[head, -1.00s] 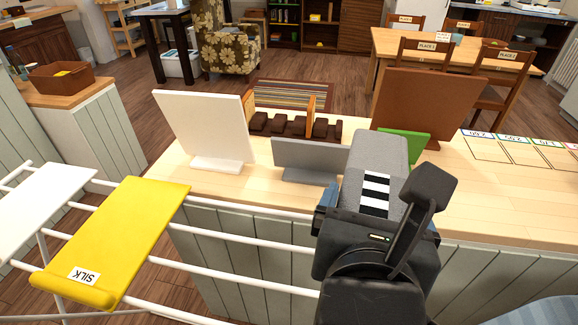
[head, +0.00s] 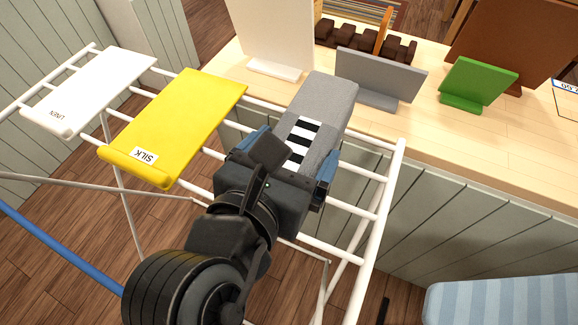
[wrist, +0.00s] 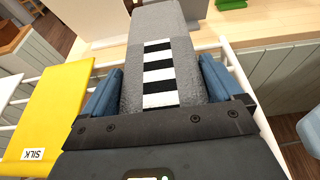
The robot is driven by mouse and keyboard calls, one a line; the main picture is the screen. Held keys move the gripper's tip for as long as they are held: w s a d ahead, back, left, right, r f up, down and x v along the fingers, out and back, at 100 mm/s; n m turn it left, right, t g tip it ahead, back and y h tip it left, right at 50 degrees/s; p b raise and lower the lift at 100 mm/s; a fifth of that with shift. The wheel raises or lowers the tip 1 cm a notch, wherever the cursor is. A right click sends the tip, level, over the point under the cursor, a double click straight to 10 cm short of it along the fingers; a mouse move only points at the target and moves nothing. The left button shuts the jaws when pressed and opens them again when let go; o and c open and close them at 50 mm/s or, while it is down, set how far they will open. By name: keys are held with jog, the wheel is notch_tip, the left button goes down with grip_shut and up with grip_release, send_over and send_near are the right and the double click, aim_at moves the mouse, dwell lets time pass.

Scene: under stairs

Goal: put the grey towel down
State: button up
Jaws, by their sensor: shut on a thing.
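The grey towel (head: 328,104) is a long folded grey piece with a black-and-white striped patch. My gripper (head: 284,160) is shut on the grey towel, with a blue finger on each side of it. In the head view the towel lies over the right part of the white drying rack (head: 392,165), to the right of the yellow towel. Whether it touches the bars is hard to tell. The wrist view shows the towel (wrist: 152,38) between the blue fingers of my gripper (wrist: 163,88).
A yellow towel labelled SILK (head: 180,120) and a white towel labelled LINEN (head: 95,88) lie on the rack to the left. Behind is a wooden counter (head: 440,130) with grey (head: 378,75) and green (head: 478,82) stands. A blue striped cushioned thing (head: 505,300) is at lower right.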

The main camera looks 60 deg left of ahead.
jog(key=shift+s+a+f, duration=0.1)
jog(key=shift+s+f, duration=0.1)
jog(key=shift+f, duration=0.05)
notch_tip(320, 180, down, 4)
jog(key=b, duration=0.6)
jog(key=shift+r, duration=0.15)
jog(key=o, duration=1.3)
jog(key=v, duration=1.2)
